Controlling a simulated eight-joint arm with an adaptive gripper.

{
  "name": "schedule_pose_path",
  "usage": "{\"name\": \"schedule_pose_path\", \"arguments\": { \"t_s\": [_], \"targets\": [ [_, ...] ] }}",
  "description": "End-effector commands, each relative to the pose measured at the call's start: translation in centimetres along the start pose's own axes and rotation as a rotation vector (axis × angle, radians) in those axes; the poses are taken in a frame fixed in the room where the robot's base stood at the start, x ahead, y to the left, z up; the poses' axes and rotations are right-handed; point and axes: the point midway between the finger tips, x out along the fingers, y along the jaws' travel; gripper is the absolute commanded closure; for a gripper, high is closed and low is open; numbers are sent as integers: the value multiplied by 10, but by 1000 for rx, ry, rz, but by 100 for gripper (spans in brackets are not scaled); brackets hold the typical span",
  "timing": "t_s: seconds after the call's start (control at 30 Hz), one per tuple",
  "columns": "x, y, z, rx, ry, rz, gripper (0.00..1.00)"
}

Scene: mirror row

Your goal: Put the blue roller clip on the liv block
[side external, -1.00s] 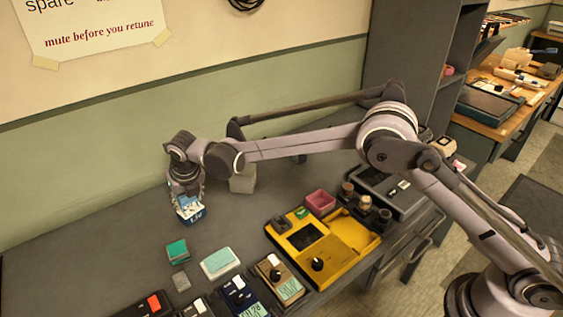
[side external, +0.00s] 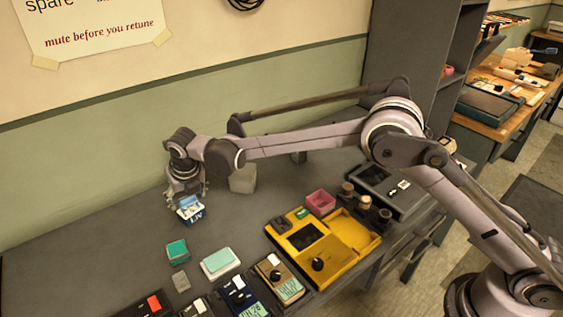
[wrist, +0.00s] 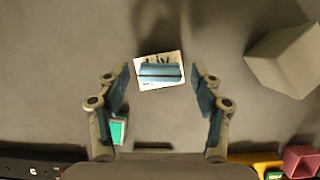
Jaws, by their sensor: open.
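The liv block (wrist: 148,60) is a small block with a white lettered top, partly covered, in the upper middle of the wrist view. The blue roller clip (wrist: 161,72) lies across the middle of that top, with bits of lettering showing on both sides of it. My gripper (wrist: 160,77) is open, one finger on each side of the block and clip, with clear gaps. In the side external view my gripper (side external: 189,196) points down over the block (side external: 192,214), whose blue lettered side shows. There the fingers partly hide the clip.
A grey box (side external: 243,179) stands just right of the block. Teal-topped pads (side external: 177,249) (side external: 221,263) and a small grey piece (side external: 180,282) lie in front. A yellow case (side external: 350,240), a pink bin (side external: 320,202) and several devices fill the front and right.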

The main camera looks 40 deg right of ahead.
Motion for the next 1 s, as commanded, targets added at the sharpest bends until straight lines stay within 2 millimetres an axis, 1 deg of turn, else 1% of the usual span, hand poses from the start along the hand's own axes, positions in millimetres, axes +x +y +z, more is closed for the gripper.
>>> {"name": "schedule_pose_path", "arguments": {
  "t_s": [0.2, 0.4, 0.53, 0.67, 0.73, 0.77, 0.87, 0.97, 1.0],
  "targets": [
    [-42, 0, -1, -2, 1, 0, 34],
    [-80, 0, -1, -1, 1, 0, 34],
    [-96, 0, 0, 0, 1, -1, 34],
    [-105, 0, 0, 2, 0, -1, 34],
    [-110, -4, 0, 23, -1, 0, 34],
    [-113, -7, 0, 45, -2, 1, 34],
    [-128, -26, 0, 175, -8, 5, 34],
    [-150, -57, -4, 393, -16, 13, 34],
    [-160, -70, -6, 492, -20, 19, 34]
  ]
}}
